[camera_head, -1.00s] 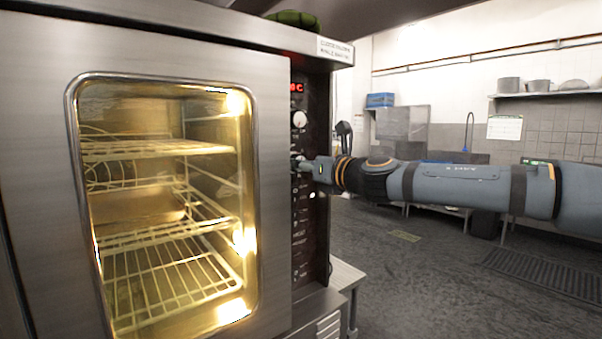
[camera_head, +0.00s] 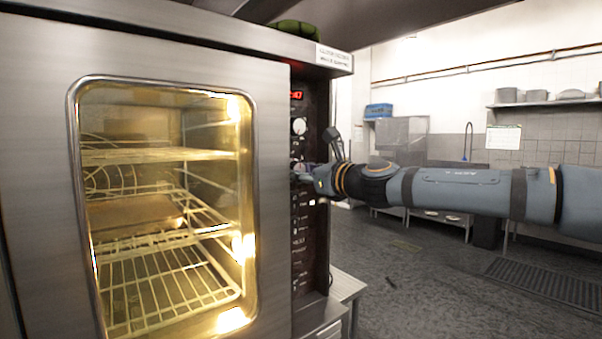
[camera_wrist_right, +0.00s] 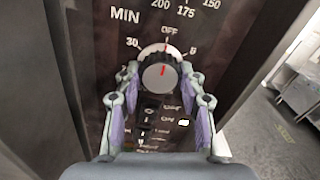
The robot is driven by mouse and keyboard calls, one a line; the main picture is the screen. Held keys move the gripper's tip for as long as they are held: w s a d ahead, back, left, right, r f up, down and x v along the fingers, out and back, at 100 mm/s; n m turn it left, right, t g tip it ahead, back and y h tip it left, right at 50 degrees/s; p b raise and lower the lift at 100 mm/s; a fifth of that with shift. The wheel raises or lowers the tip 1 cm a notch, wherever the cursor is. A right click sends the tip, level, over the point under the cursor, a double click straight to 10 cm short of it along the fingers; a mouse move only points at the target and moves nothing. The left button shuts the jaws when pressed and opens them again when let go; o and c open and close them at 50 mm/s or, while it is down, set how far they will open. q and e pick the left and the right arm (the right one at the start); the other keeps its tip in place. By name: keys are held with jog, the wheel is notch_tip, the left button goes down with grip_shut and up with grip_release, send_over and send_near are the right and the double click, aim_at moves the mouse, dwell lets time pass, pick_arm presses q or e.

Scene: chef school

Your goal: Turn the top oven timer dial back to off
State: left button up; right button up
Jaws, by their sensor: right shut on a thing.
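The timer dial (camera_wrist_right: 160,76) is a round grey-and-black knob with a red pointer line. It sits below the word OFF, with MIN, 30 and 5 printed around it. The red line points up and slightly right, roughly toward OFF. My right gripper (camera_wrist_right: 159,74) has its fingers on both sides of the dial and is shut on it. In the head view my right gripper (camera_head: 302,172) is at the oven's dark control panel (camera_head: 309,228), and it hides most of the dial. My left gripper is not in view.
Another dial (camera_head: 299,126) sits higher on the panel, under a red display (camera_head: 296,95). The oven door (camera_head: 40,170) is shut, with a lit window and racks. A low stand (camera_head: 346,284) is right of the oven. Open floor (camera_head: 425,285) lies farther right.

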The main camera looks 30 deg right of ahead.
jog(key=shift+f, duration=0.1)
jog(key=o, duration=1)
jog(key=shift+o, duration=0.8)
